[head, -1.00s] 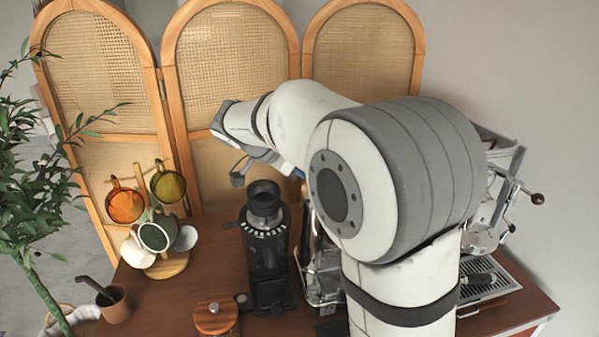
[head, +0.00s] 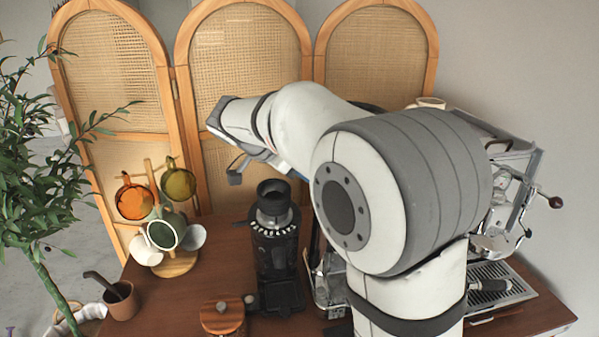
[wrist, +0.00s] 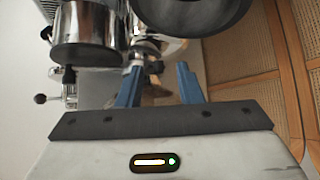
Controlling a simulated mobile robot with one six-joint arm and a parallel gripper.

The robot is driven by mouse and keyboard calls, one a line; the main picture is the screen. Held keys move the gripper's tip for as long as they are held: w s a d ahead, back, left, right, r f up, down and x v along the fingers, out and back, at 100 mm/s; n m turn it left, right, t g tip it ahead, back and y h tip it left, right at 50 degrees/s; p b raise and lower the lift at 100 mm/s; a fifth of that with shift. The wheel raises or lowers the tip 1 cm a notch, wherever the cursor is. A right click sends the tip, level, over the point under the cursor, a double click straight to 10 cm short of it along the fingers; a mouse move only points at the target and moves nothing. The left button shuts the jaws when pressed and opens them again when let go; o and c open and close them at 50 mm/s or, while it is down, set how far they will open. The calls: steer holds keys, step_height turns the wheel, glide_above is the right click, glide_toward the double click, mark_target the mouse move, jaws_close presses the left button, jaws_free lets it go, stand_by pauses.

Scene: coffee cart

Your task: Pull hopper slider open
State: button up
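The black coffee grinder (head: 279,250) stands upright on the wooden cart, with its round dark hopper (head: 273,197) on top. A small dark tab (head: 241,223) sticks out left of the hopper's base; I cannot tell whether it is the slider. In the wrist view, my gripper (wrist: 158,84) has its two blue fingers apart, with nothing held between them. A large dark round rim (wrist: 190,14), possibly the hopper, is beyond the fingers at the top. My arm reaches behind and above the grinder in the head view, and the fingertips are not clear there.
The espresso machine (head: 505,190) stands right of the grinder, partly behind my arm. A mug tree with several cups (head: 163,235) is at the left, with a brown pot (head: 119,300) near it. A wooden-lidded jar (head: 222,316) sits in front. A rattan screen (head: 120,75) stands behind.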

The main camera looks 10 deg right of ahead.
steer(key=b+v, duration=0.1)
steer(key=v, duration=0.7)
steer(key=shift+w, duration=0.1)
steer(key=shift+f, duration=0.1)
steer(key=s+d+f+n+y, duration=0.3)
steer(key=s+f+n, duration=0.3)
steer(key=s+f, duration=0.3)
steer(key=s+d+f+n+y, duration=0.4)
steer(key=s+f+n, duration=0.3)
steer(key=s, duration=0.9)
step_height(320, 180, down, 3)
steer(key=shift+d+r+y, duration=0.1)
steer(key=shift+d+y, duration=0.25)
steer(key=shift+y, duration=0.25)
stand_by(0.7)
